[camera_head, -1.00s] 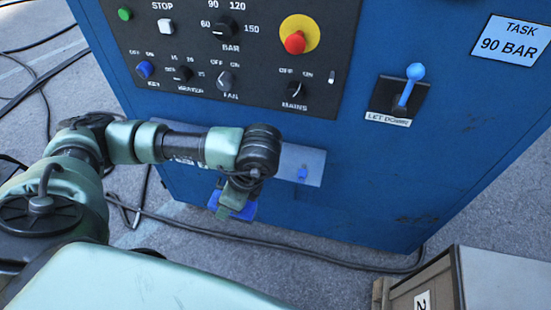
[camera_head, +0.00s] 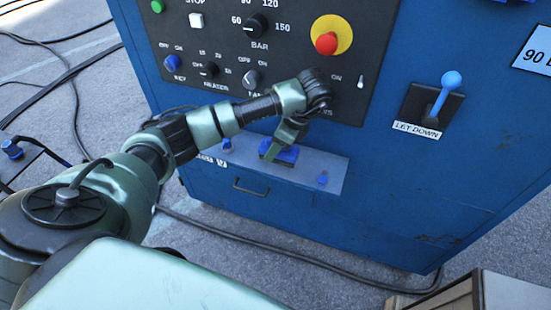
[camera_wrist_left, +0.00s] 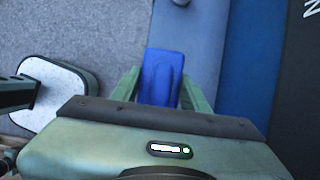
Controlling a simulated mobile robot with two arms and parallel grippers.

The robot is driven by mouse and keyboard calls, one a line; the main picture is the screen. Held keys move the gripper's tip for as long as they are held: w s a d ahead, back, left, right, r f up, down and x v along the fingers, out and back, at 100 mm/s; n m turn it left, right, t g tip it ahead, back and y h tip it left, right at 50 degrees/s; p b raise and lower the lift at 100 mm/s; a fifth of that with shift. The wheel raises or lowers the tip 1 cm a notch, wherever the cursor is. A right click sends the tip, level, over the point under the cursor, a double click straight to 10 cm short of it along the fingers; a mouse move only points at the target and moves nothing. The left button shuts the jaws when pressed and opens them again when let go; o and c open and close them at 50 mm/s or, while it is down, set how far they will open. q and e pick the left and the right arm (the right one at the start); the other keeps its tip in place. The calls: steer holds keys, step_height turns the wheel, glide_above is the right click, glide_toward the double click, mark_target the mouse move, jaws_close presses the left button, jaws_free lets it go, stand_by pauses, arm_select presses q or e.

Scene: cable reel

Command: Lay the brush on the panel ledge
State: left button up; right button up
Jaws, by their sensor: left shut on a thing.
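The blue brush (camera_head: 284,153) is in my left gripper (camera_head: 272,152), which is shut on it. The left wrist view shows the brush (camera_wrist_left: 162,75) between the two green fingers. The panel ledge (camera_head: 318,167) is a grey-blue shelf on the front of the blue cabinet. In the head view the brush overlaps the middle of the ledge; in the left wrist view it overlaps the ledge's (camera_wrist_left: 193,40) left edge. I cannot tell whether it touches the ledge. My right gripper is out of view.
Above is the control panel with a red button (camera_head: 326,43). A blue lever (camera_head: 446,88) is to the right. Cables (camera_head: 300,257) lie on the floor.

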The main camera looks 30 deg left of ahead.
arm_select(q)
step_height(320, 180, down, 4)
steer(key=shift+r+b, duration=0.1)
steer(key=shift+b, duration=0.4)
steer(key=shift+w+f+p, duration=0.1)
steer(key=shift+f+p, duration=0.15)
steer(key=shift+p, duration=0.05)
steer(key=shift+w+a+f, duration=0.1)
steer(key=shift+f, duration=0.2)
steer(key=o, duration=1.3)
steer(key=shift+r, duration=0.25)
steer(key=p+v, duration=0.3)
steer(key=v, duration=0.8)
steer(key=shift+r, duration=0.25)
